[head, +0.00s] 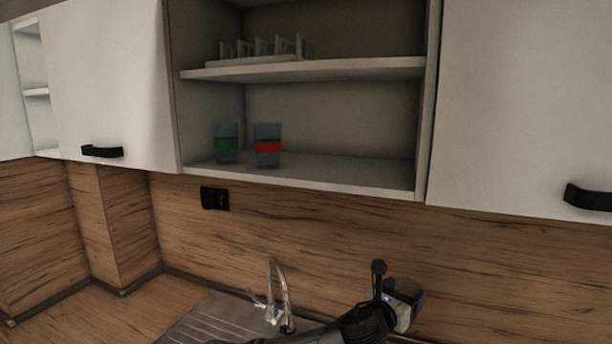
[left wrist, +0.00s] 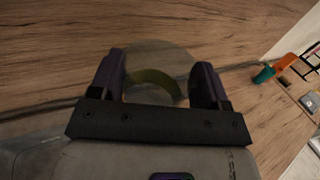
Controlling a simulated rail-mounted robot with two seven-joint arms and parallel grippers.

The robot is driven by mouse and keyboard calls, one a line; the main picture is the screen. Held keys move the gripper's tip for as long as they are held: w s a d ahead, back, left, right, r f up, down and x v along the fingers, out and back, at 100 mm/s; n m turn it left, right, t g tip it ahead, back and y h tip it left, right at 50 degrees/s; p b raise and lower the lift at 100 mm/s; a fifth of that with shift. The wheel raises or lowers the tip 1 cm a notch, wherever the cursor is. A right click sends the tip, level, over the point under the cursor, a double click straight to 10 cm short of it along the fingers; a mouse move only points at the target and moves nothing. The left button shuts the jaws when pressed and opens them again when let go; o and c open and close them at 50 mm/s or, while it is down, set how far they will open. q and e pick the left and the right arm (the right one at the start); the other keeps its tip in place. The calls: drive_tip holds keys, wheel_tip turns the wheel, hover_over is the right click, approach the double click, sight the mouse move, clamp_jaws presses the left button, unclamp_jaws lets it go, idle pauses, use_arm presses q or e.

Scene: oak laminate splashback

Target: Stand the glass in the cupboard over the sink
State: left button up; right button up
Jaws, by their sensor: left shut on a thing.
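My left gripper (head: 404,292) is in the head view at the lower right of centre, in front of the splashback and below the cupboard. In the left wrist view my left gripper (left wrist: 160,72) is shut on a clear glass with a yellowish band (left wrist: 155,86), which sits between its two fingers. I cannot make the glass out clearly in the head view. The open cupboard (head: 340,178) is above the sink (head: 205,322), and its lower shelf has free room on the right. My right gripper is not in view.
A green-banded glass (head: 227,143) and a red-banded glass (head: 267,146) stand at the left of the lower shelf. A white rack (head: 262,50) is on the upper shelf (head: 350,70). The tap (head: 277,290) rises left of my gripper. Closed white doors flank the opening.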

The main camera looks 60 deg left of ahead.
use_arm(q)
drive_tip(key=s+a+r+p, duration=0.1)
drive_tip(key=s+r+p, duration=0.1)
drive_tip(key=s+r, duration=0.9)
drive_tip(key=s+r+p, duration=0.3)
drive_tip(key=s+r, duration=0.3)
drive_tip(key=r, duration=1.1)
drive_tip(key=s+a+r+p, duration=0.1)
drive_tip(key=s+r+p, duration=0.1)
drive_tip(key=s+r, duration=0.9)
drive_tip(key=w+a+r+p, duration=0.2)
drive_tip(key=w+a, duration=0.5)
drive_tip(key=w, duration=0.1)
drive_tip(key=w+a+r+p, duration=0.2)
drive_tip(key=w+a+p, duration=0.1)
drive_tip(key=w+a, duration=0.4)
wheel_tip(320, 180, down, 8)
drive_tip(key=w, duration=0.2)
drive_tip(key=shift+r+y+b, duration=0.25)
drive_tip(key=shift+y+b, duration=0.05)
drive_tip(key=shift+d, duration=0.1)
